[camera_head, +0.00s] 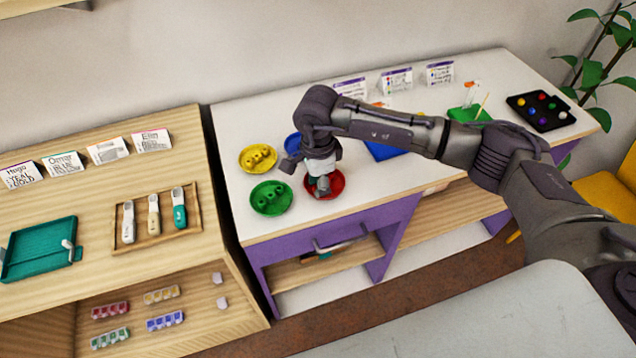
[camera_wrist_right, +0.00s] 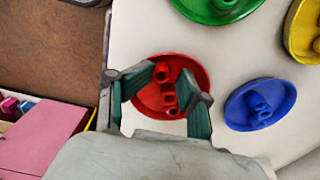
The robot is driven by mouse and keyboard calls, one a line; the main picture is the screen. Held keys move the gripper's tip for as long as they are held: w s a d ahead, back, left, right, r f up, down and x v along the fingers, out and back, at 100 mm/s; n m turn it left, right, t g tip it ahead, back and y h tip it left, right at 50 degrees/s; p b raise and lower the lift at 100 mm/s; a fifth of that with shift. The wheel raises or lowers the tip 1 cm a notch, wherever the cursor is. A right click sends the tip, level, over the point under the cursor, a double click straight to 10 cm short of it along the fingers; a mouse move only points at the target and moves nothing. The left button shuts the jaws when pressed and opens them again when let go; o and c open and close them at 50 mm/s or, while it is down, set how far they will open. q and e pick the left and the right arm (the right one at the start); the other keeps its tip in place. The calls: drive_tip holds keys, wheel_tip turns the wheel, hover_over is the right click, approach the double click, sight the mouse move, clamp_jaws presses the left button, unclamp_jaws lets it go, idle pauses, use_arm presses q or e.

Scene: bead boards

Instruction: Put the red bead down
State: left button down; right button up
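The red dish (camera_head: 338,183) lies near the front edge of the white-topped table, mostly under my right gripper (camera_head: 321,187). In the right wrist view, several red beads (camera_wrist_right: 168,95) show in the middle of the red dish (camera_wrist_right: 197,75). No bead shows gripped. I cannot tell which of these is the task's red bead. My left gripper is out of view.
Green (camera_head: 270,211), yellow (camera_head: 268,151) and blue (camera_head: 290,139) dishes stand close by. A black bead tray (camera_head: 519,112) lies at the table's far right. The wooden shelf unit (camera_head: 90,190) at left holds a teal tray and a spoon tray. My right arm crosses above the table.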

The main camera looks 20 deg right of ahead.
drive_tip(key=shift+r+p, duration=0.35)
drive_tip(key=shift+r, duration=0.1)
wheel_tip(320, 180, up, 12)
drive_tip(key=b, duration=0.2)
drive_tip(key=shift+f+b, duration=0.15)
drive_tip(key=shift+b, duration=0.2)
